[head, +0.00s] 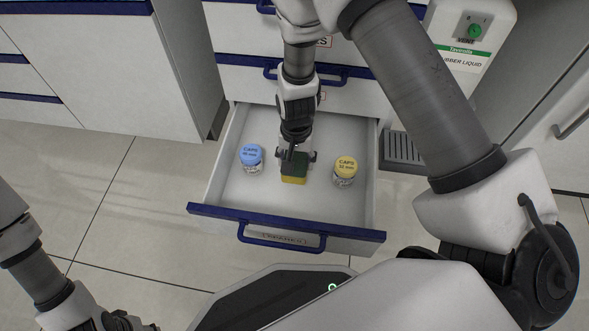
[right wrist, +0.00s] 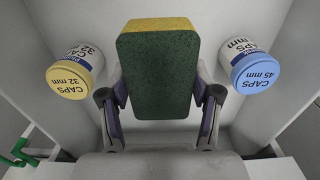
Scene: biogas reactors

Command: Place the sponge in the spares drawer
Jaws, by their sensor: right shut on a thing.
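The sponge (head: 294,170), dark green with a yellow layer, is between the fingers of my right gripper (head: 298,157), inside the outline of an open drawer (head: 231,217). In the right wrist view the sponge (right wrist: 158,75) is gripped at its two sides by both fingers. The drawer is white inside with a blue-edged front; its label is too small to read surely. I cannot tell whether the sponge touches the drawer floor. My left gripper (head: 128,322) shows only partly at the bottom left edge, away from the drawer; its fingers are unclear.
In the drawer, a blue-lidded caps jar (head: 251,157) stands left of the sponge and a yellow-lidded caps jar (head: 345,170) right of it. Drawer floor is free in front of the sponge. A closed drawer (head: 345,93) lies above; a white rubber liquid container (head: 470,35) stands upper right.

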